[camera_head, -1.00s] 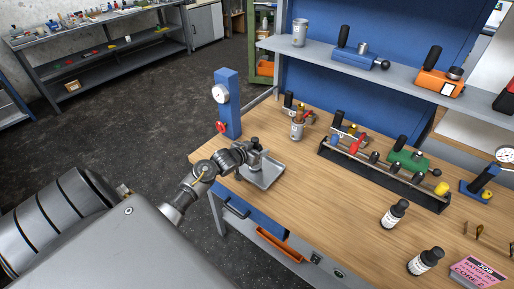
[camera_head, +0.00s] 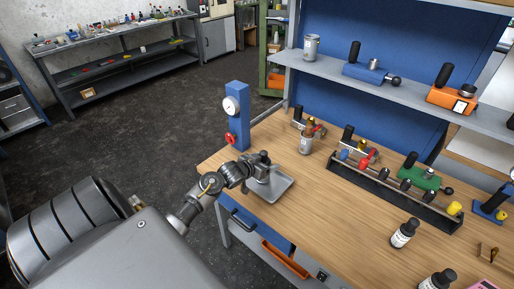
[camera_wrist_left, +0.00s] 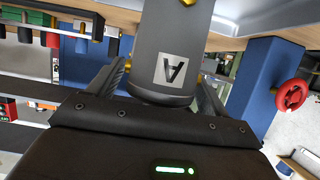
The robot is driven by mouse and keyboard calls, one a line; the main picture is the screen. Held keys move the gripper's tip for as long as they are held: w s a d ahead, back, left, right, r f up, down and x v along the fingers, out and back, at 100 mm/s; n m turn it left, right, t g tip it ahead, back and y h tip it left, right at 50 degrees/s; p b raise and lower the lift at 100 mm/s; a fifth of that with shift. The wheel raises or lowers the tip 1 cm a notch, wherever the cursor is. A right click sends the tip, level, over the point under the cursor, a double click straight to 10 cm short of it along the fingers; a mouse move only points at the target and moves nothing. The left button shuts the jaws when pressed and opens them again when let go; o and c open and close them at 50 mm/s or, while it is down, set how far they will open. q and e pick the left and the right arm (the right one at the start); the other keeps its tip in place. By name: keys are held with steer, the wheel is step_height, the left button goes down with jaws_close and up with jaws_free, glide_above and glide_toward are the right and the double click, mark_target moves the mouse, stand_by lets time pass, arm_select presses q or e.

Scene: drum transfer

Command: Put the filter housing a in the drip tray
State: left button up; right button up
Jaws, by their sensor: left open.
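The filter housing a (camera_wrist_left: 178,35) is a grey cylinder with a white label marked A, upside down in the left wrist view. It stands between the two fingers of my left gripper (camera_head: 258,166), which is open around it. In the head view the gripper is over the back left part of the drip tray (camera_head: 278,190), a shallow grey tray at the bench's left front edge. The housing is mostly hidden by the gripper there; I cannot tell whether its base touches the tray. My right gripper is out of view.
A blue post (camera_head: 238,120) with a gauge and a red handwheel (camera_head: 231,139) stands close behind the gripper. Bare wood lies right of the tray.

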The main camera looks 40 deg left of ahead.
arm_select(q)
steer(key=v, duration=1.1)
steer(key=shift+s+b, duration=0.2)
steer(key=shift+b, duration=0.2)
steer(key=shift+d+r, duration=0.1)
